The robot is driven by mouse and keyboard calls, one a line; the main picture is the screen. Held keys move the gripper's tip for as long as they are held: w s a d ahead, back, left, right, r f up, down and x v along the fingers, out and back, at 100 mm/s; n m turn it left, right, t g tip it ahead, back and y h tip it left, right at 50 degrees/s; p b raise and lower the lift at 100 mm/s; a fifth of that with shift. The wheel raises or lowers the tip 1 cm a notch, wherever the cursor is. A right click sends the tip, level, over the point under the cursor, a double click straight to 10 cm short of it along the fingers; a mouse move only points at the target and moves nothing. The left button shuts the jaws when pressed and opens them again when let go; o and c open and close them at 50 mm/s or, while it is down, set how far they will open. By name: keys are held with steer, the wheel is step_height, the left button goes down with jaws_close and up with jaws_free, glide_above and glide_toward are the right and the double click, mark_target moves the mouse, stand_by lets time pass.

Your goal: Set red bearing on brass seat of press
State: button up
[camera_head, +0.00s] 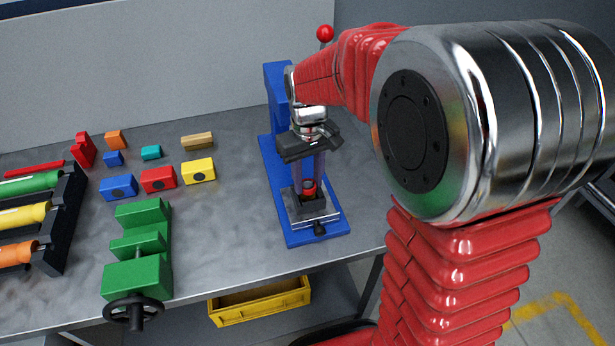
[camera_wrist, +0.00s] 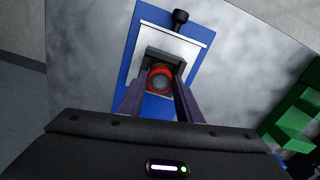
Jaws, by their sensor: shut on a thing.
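The blue press (camera_head: 272,150) stands near the table's right end. A pale metal plate and a dark block (camera_head: 295,212) sit on its base. My gripper (camera_head: 309,188) reaches down in front of the press, its fingers shut on the red bearing (camera_head: 308,183). The wrist view shows the bearing (camera_wrist: 159,70) as a red ring with a grey middle, between the fingertips and over the dark block's recess (camera_wrist: 177,53). I cannot tell whether it touches the brass seat, which is hidden under the bearing and fingers.
A red-knobbed lever (camera_head: 324,33) rises behind my arm. A green vise (camera_head: 138,250), several coloured blocks (camera_head: 158,179) and a dark rack (camera_head: 64,215) with coloured cylinders stand to the left. A yellow bin (camera_head: 260,301) is below the tabletop. Bare tabletop lies between vise and press.

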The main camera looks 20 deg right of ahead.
steer(key=shift+f, duration=0.6)
steer(key=shift+f, duration=0.15)
steer(key=o, duration=1.2)
steer(key=shift+c, duration=0.2)
steer(key=shift+o, duration=0.2)
steer(key=o, duration=0.4)
steer(key=shift+c, duration=0.2)
steer(key=shift+r, duration=4.05)
